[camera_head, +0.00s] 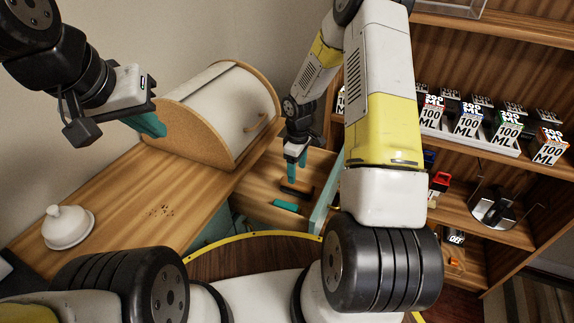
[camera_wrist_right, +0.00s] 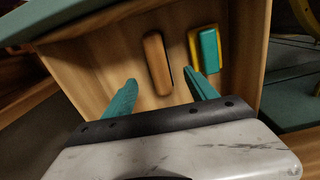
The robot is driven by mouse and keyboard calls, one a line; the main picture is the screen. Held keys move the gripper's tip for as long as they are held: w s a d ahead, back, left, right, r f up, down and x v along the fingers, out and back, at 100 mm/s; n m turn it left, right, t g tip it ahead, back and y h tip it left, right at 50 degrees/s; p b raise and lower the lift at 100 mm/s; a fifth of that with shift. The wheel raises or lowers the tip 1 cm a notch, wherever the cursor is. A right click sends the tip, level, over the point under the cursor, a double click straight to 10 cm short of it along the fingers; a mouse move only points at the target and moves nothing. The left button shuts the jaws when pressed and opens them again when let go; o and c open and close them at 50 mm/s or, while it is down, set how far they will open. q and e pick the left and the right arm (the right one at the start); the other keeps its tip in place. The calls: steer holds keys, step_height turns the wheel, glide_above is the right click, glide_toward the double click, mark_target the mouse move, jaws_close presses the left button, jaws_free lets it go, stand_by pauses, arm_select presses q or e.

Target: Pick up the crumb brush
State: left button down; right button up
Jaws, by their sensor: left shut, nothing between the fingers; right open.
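The crumb brush, a long wooden block with a dark edge, lies in an open wooden drawer; it shows in the right wrist view (camera_wrist_right: 157,63) and as a dark strip in the head view (camera_head: 298,191). My right gripper (camera_head: 296,168) points down over the drawer, open and empty. In the right wrist view its teal fingertips (camera_wrist_right: 160,85) are spread, with the brush ahead between them and no contact visible. My left gripper (camera_head: 152,126) is shut and empty, raised over the counter at the left, far from the brush.
A teal and yellow block (camera_wrist_right: 208,50) lies beside the brush in the drawer. Dark crumbs (camera_head: 161,210) and a white lidded dish (camera_head: 68,226) are on the counter (camera_head: 125,200). A bread box (camera_head: 220,110) stands behind. Shelves with labelled boxes (camera_head: 467,121) are at right.

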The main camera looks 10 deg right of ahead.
mark_target(297, 182)
step_height(297, 182, down, 9)
steer(key=shift+w+d+r, duration=0.1)
steer(key=shift+d+r, duration=0.05)
jaws_close()
steer(key=shift+r, duration=5.05)
